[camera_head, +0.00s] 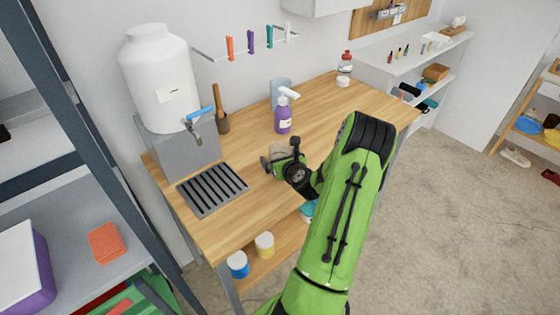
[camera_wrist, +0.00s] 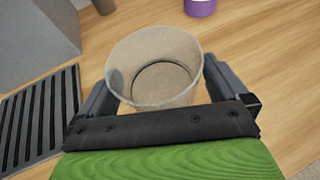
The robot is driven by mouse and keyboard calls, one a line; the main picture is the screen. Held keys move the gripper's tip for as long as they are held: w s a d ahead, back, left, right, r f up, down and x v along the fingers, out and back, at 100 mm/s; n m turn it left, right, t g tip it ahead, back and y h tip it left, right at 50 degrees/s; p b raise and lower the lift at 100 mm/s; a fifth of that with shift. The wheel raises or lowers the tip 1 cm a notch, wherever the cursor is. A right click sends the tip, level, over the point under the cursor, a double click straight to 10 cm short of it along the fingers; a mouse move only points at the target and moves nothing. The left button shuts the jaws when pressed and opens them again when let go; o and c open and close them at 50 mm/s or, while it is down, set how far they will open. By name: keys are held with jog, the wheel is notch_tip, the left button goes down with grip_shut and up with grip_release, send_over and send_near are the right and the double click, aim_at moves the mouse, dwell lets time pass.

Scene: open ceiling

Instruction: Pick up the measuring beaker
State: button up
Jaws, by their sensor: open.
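The measuring beaker (camera_wrist: 155,62) is a clear, empty, wide-mouthed vessel standing upright on the wooden counter. In the wrist view my gripper (camera_wrist: 158,92) is open, with one dark finger on each side of the beaker. The beaker's lower near side is hidden by the gripper body. In the head view the beaker (camera_head: 281,152) shows only partly behind my green arm, and my gripper (camera_head: 279,163) is at it, low over the counter. I cannot tell whether the fingers touch the beaker.
A black drain grate (camera_head: 212,190) lies left of the beaker, beside a grey block with a white dispenser (camera_head: 163,80). The wooden counter (camera_head: 335,105) is clear to the right.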

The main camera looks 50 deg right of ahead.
jog(key=c, duration=1)
jog(key=shift+r, duration=0.15)
